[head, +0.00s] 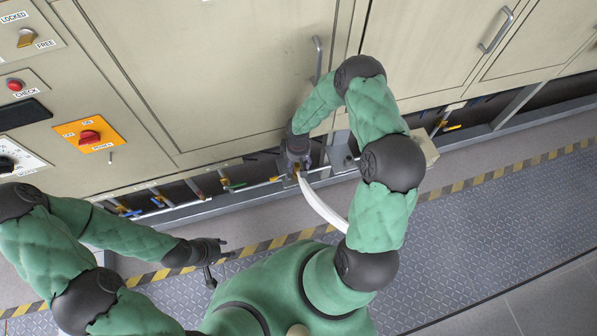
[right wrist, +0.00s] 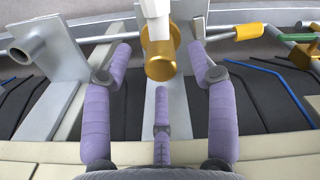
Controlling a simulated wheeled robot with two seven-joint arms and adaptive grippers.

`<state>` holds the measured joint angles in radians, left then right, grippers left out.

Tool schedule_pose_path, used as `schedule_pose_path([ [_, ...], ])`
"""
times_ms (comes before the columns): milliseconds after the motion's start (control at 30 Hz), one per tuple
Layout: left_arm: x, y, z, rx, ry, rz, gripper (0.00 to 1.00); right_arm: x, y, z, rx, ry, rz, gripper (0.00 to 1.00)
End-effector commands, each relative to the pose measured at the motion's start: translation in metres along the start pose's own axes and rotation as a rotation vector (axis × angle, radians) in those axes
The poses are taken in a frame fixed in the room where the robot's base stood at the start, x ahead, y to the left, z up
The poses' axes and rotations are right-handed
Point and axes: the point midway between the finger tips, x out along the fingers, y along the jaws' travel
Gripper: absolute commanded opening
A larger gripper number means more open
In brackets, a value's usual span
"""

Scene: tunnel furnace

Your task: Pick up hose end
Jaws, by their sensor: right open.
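The white hose (head: 322,207) curves down and right from below my right gripper in the head view. Its end has a brass fitting (right wrist: 160,62) with a white part (right wrist: 156,22) above it in the right wrist view. My right gripper (head: 297,168) is low at the cabinet's base. In the right wrist view its purple fingers (right wrist: 160,72) are open, one on each side of the brass fitting, with a third finger below. The side fingers appear apart from the fitting. My left gripper (head: 216,262) has its fingers spread and is empty, above the striped floor line.
Beige cabinets (head: 235,70) stand along the back with a door handle (head: 318,60). A grey rail (head: 190,212) and pipes with coloured valve handles (head: 232,186) run below them. A metal plate with a tube (right wrist: 45,55) stands left of the fingers. The walkway (head: 480,235) is clear at right.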

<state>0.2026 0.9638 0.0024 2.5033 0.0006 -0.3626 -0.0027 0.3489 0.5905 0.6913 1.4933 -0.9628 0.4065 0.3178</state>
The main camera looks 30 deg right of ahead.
Motion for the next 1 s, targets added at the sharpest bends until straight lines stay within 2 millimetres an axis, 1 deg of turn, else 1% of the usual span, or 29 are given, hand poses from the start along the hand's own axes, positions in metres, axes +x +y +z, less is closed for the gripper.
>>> schedule_pose_path([
  [33,0.0044,-0.0016,-0.0001,0.000,0.000,0.000,0.40,0.0088,-0.0004,0.0000,-0.001,-0.001,0.000,0.58],
  [100,0.0053,-0.0019,-0.0001,0.000,0.000,0.000,0.40,0.0119,0.0000,-0.0005,-0.001,0.001,0.000,0.58],
  [300,0.0040,-0.0014,-0.0001,0.000,0.000,0.000,0.40,0.0107,0.0001,-0.0007,-0.001,0.001,0.001,0.58],
  [333,0.0040,-0.0014,-0.0001,0.000,0.000,0.000,0.40,0.0107,0.0000,-0.0006,-0.001,0.001,0.001,0.53],
  [367,0.0040,-0.0014,-0.0002,0.000,0.000,0.000,0.40,0.0107,0.0000,-0.0006,-0.001,0.001,0.001,0.44],
  [400,0.0040,-0.0014,-0.0002,0.000,0.000,0.000,0.40,0.0107,-0.0001,-0.0006,-0.001,0.001,0.001,0.33],
  [467,0.0040,-0.0014,-0.0002,0.000,0.000,0.000,0.40,0.0107,-0.0001,-0.0005,-0.001,0.001,0.001,0.16],
  [500,0.0040,-0.0014,-0.0002,0.000,0.000,0.000,0.40,0.0108,-0.0002,-0.0005,-0.001,0.001,0.000,0.05],
  [533,0.0040,-0.0014,-0.0002,0.000,0.000,0.000,0.40,0.0108,-0.0002,-0.0005,-0.001,0.001,0.000,0.00],
  [867,0.0036,-0.0013,-0.0002,0.000,0.000,0.000,0.40,0.0098,0.0001,-0.0007,-0.001,0.001,0.001,0.00],
  [1000,0.0001,0.0000,0.0000,0.000,0.000,0.000,0.40,0.0033,0.0002,-0.0009,-0.001,0.001,0.001,0.00],
])
